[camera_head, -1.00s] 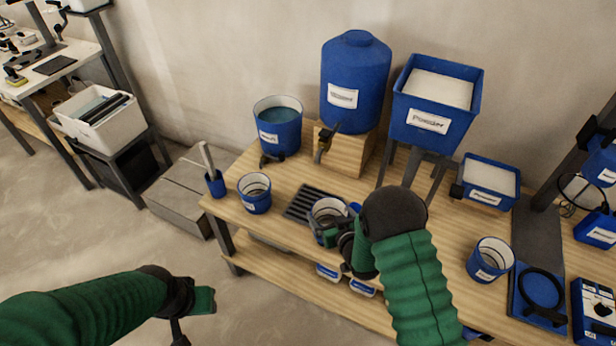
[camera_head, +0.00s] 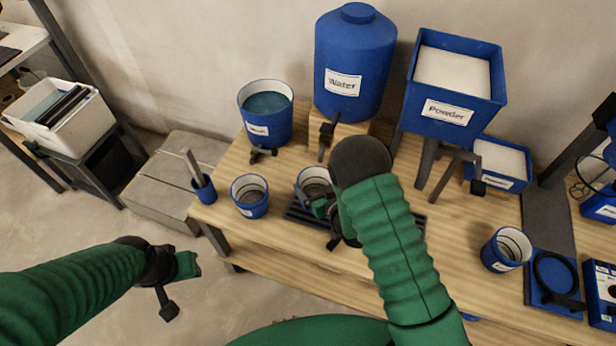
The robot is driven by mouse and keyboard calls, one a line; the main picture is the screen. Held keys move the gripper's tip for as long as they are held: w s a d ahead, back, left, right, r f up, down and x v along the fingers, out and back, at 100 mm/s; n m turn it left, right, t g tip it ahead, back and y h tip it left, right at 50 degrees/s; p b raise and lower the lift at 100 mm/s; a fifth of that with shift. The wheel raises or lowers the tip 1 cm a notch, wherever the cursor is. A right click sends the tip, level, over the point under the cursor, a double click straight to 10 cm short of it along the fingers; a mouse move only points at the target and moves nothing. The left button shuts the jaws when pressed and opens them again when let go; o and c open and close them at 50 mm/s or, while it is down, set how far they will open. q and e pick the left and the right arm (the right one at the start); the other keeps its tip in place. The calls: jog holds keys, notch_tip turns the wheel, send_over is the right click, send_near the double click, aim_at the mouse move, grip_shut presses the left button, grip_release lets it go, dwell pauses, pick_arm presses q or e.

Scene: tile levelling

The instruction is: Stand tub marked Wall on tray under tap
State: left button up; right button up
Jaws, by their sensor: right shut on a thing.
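A blue tub (camera_head: 303,198) with a pale inside is held by my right gripper (camera_head: 324,212), which is shut on its near side. Its label is hidden, so I cannot read whether it says Wall. The tub is upright over the dark slatted tray (camera_head: 295,216); I cannot tell whether it touches it. The tap (camera_head: 326,137) is on the front of the blue Water tank (camera_head: 352,62), behind the tub. My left gripper (camera_head: 180,285) is empty, its fingers apart, left of the bench.
Another blue tub (camera_head: 250,205) stands left of the tray, beside a blue cup (camera_head: 204,190) of tools. A larger water bucket (camera_head: 265,122) is behind. The Powder hopper (camera_head: 448,112) stands right. A third tub (camera_head: 497,255) is at the bench's right.

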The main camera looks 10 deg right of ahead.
jog(key=f, duration=0.2)
jog(key=shift+w+d+f, duration=0.1)
jog(key=shift+w+f, duration=0.3)
jog(key=shift+s+r, duration=0.3)
jog(key=shift+s+f, duration=0.1)
jog(key=o, duration=1.6)
jog(key=shift+o, duration=0.4)
jog(key=shift+w+f, duration=0.15)
jog(key=shift+w, duration=0.05)
jog(key=shift+s+r, duration=0.15)
jog(key=shift+r, duration=0.2)
jog(key=s+d+r+m+g+h, duration=0.1)
jog(key=s+r+g, duration=0.4)
jog(key=s, duration=0.6)
jog(key=s+d+r+m+g+h, duration=0.1)
jog(key=s+d+r+g, duration=0.1)
jog(key=s+r+g, duration=0.3)
jog(key=s+r, duration=0.3)
jog(key=s, duration=0.3)
jog(key=shift+s+g+h+p, duration=0.2)
jog(key=shift+g+h+p, duration=0.1)
jog(key=shift+g, duration=0.1)
